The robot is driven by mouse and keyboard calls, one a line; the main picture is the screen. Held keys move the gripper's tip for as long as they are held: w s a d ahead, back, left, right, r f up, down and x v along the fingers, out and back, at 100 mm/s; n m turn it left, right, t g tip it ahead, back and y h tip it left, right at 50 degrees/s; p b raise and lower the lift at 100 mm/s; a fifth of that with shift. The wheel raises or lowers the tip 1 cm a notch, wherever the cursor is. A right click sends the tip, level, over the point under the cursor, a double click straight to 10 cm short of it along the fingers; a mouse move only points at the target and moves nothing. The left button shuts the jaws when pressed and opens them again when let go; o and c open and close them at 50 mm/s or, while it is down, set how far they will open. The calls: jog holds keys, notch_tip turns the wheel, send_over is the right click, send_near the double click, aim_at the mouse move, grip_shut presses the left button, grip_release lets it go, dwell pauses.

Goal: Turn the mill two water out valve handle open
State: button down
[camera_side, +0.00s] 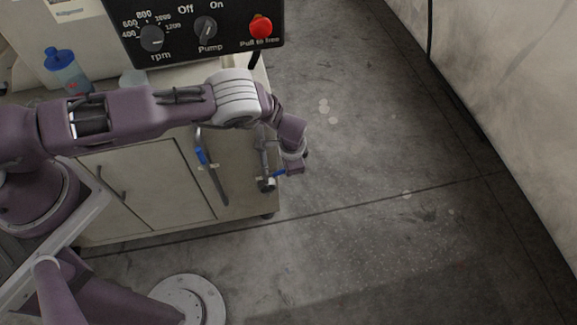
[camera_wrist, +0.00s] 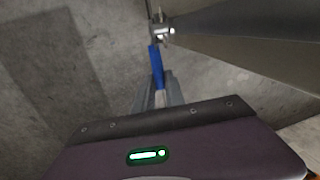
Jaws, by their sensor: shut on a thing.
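My gripper (camera_side: 289,170) is at the right front corner of the pale cabinet, pointing down beside a small metal valve (camera_side: 267,184). A short blue valve handle (camera_side: 279,173) sticks out from this valve to my gripper. In the wrist view, the blue handle (camera_wrist: 155,62) runs from the shiny valve body (camera_wrist: 161,33) down between the two grey fingers of my gripper (camera_wrist: 159,92). The fingers are shut on its near end, which they partly hide. No label naming the valve can be read.
A second blue handle (camera_side: 201,155) sits on a pipe at the cabinet front (camera_side: 150,185), left of my gripper. A control panel (camera_side: 200,30) with knobs and a red button is above. A blue-capped bottle (camera_side: 67,72) stands behind my arm. Open floor (camera_side: 400,240) lies right.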

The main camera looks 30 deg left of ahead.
jog(key=shift+s+a, duration=0.1)
jog(key=shift+a, duration=0.45)
jog(key=shift+s+a+t+h, duration=0.15)
jog(key=shift+a+t+h, duration=0.05)
jog(key=shift+t+h, duration=0.1)
jog(key=shift+s+a+r+t+h, duration=0.1)
jog(key=shift+s+r+t+h, duration=0.3)
jog(key=shift+r+t+h, duration=0.15)
jog(key=shift+w+d+r+t, duration=0.1)
jog(key=shift+d+r+t, duration=0.15)
jog(key=c, duration=1.4)
grip_release()
jog(key=shift+h, duration=0.25)
jog(key=shift+d+r, duration=0.1)
